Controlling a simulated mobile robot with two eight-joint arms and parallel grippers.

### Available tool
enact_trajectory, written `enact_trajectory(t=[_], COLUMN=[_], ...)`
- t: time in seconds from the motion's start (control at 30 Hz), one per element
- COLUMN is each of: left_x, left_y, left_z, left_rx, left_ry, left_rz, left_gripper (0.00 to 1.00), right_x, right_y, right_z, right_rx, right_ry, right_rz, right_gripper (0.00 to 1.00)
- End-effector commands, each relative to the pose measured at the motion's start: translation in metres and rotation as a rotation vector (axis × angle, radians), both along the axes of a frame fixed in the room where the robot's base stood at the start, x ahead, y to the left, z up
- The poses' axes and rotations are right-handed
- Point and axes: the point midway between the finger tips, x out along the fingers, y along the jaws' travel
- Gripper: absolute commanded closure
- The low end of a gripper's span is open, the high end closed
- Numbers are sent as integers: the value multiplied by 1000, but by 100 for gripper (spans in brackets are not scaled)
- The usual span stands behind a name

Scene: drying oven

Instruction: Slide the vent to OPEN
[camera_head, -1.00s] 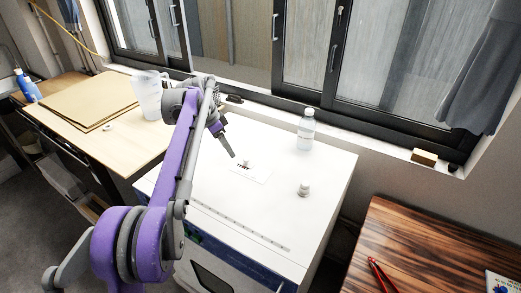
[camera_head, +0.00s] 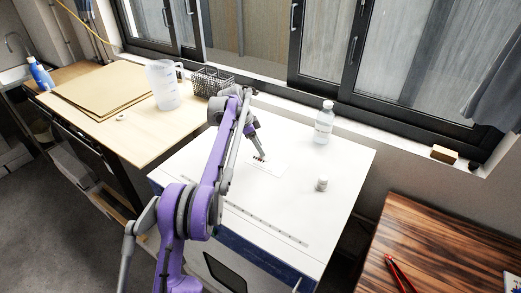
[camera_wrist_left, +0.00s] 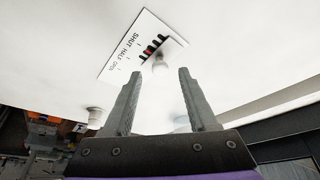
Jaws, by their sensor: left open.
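The vent is a white plate (camera_head: 269,166) with dark slots on the white oven top. In the left wrist view the plate (camera_wrist_left: 118,55) reads SHUT, HALF, OPEN, with several black slots and a red mark. A small pale knob (camera_wrist_left: 161,66) stands by the slots; which label it lines up with, I cannot tell. My left gripper (camera_head: 263,156) is low over the plate, pointing down. In the wrist view the left gripper (camera_wrist_left: 160,76) is open, its fingertips apart on either side of the knob. My right gripper is not in view.
A jug (camera_head: 163,86) and wire basket (camera_head: 211,82) stand behind left. A dark wooden table (camera_head: 430,240) is at right.

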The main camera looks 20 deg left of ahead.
Motion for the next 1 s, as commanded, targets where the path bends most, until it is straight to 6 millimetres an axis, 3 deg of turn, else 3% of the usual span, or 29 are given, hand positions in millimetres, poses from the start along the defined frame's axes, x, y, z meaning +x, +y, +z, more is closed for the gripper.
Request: enact_trajectory(t=[0.17,0.47,0.8,1.0], left_x=[3,4,3,3], left_y=[-5,-5,-5,-5], left_z=[-12,-14,-14,-14], left_rx=[0,1,1,1], left_ry=[0,-1,-1,-1], left_rz=[-1,0,0,0], left_gripper=[42,42,100,100], right_x=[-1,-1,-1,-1], right_y=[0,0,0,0], right_z=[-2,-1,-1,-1], right_rx=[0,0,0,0], right_ry=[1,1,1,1], right_rz=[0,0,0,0], right_gripper=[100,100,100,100])
